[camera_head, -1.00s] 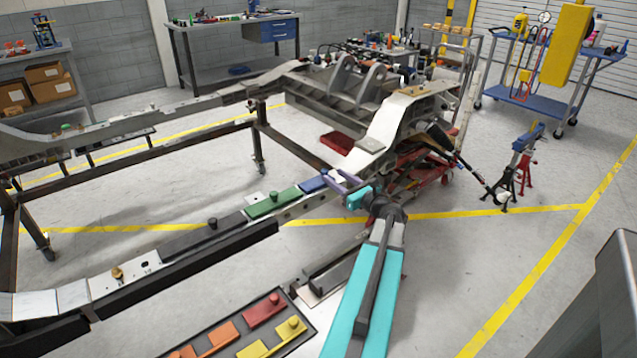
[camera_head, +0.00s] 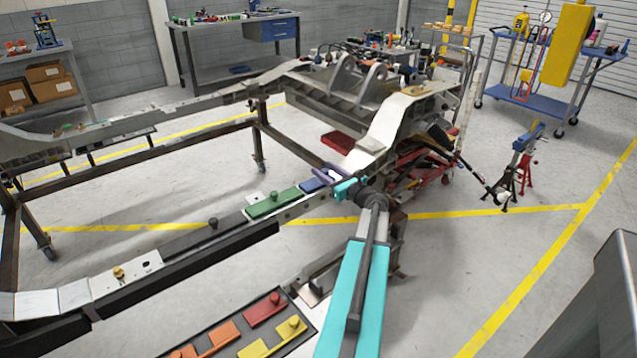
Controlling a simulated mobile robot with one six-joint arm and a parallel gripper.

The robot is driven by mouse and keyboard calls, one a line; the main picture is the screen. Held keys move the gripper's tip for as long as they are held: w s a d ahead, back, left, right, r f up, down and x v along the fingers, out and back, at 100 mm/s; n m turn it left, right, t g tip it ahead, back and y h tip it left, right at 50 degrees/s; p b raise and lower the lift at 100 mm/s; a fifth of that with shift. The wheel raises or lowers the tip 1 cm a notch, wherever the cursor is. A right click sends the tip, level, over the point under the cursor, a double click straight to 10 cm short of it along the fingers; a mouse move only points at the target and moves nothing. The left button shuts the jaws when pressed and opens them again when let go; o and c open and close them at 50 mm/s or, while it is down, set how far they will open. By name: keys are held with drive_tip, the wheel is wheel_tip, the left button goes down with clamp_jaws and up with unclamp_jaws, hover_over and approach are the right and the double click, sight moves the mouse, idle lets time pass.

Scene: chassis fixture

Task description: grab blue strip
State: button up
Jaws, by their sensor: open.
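The blue strip (camera_head: 313,185) lies on the chassis rail, just right of the green strip (camera_head: 272,203). Its right part is hidden by my gripper. My gripper (camera_head: 330,177) is at the strip's right end, with its purple-grey finger showing just above and behind the strip. The jaws are open. I cannot tell whether a finger touches the strip, and the near finger is hard to make out. My arm reaches up from the bottom of the view.
The green strip with its knob sits close to the left on the same rail. A dark tray (camera_head: 287,344) with red, orange and yellow strips is in front. The chassis rail (camera_head: 125,275) runs left. A red creeper (camera_head: 430,165) is behind my gripper.

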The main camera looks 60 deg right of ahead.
drive_tip(key=shift+x, duration=2.1)
drive_tip(key=shift+c, duration=0.5)
clamp_jaws()
